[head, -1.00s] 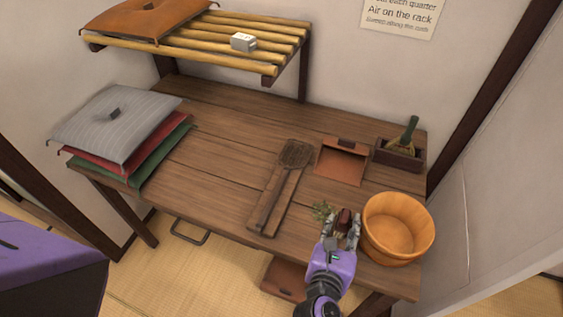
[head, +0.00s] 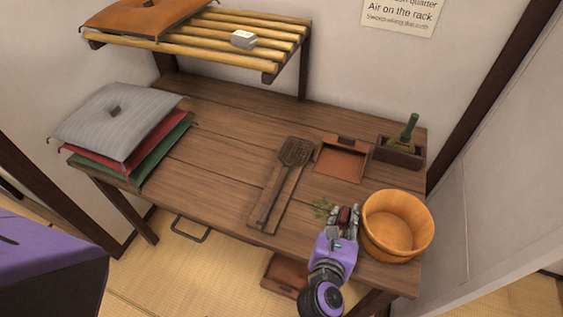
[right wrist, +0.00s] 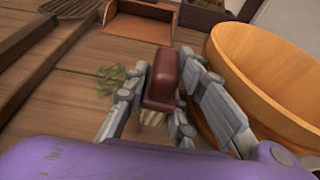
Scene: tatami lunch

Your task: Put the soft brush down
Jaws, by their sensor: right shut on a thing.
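The soft brush (head: 344,216) has a dark red block back, and pale bristles show under it in the right wrist view (right wrist: 163,82). My right gripper (head: 343,214) is shut on the brush, with a finger on each side of its back. It holds the brush bristles down over the front right of the wooden table (head: 215,150), between a green sprig and a wooden tub. I cannot tell whether the bristles touch the tabletop. My left gripper is out of view.
The wooden tub (head: 397,225) stands close right of the gripper. The green sprig (head: 322,208) lies just left. Behind are a brown dustpan (head: 340,162) and a box (head: 399,155) with a green-handled brush. A beater (head: 295,152) lies on a board. Cushions (head: 115,122) are stacked at left.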

